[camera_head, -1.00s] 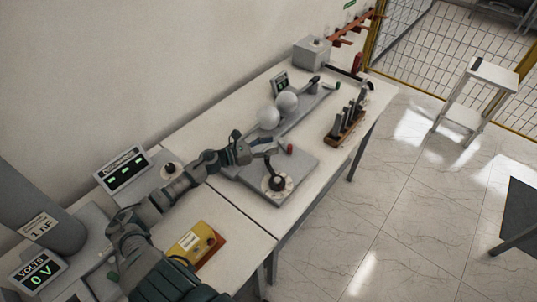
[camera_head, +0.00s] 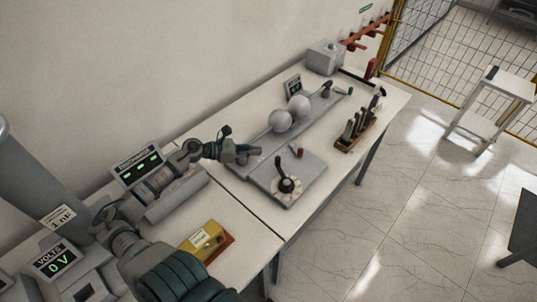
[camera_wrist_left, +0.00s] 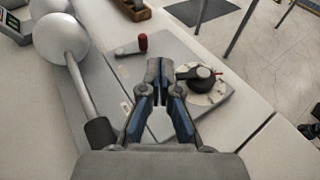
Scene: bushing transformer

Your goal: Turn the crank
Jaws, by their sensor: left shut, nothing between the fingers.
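A flat grey plate unit (camera_head: 312,166) on the bench carries a small crank with a red handle (camera_head: 299,152) and a black knob on a round white dial (camera_head: 287,187). In the left wrist view the crank's red handle (camera_wrist_left: 143,42) stands upright beyond the fingertips, and the black knob (camera_wrist_left: 196,74) is to their right. My left gripper (camera_head: 257,151) is shut and empty, to the left of the red handle and apart from it. In the left wrist view its fingertips (camera_wrist_left: 159,66) meet above the plate.
Two grey spheres (camera_head: 290,114) on a rail stand behind the plate. A rack of upright tools (camera_head: 356,132) is at the right edge. A yellow box (camera_head: 203,241) and a display (camera_head: 139,166) are nearer.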

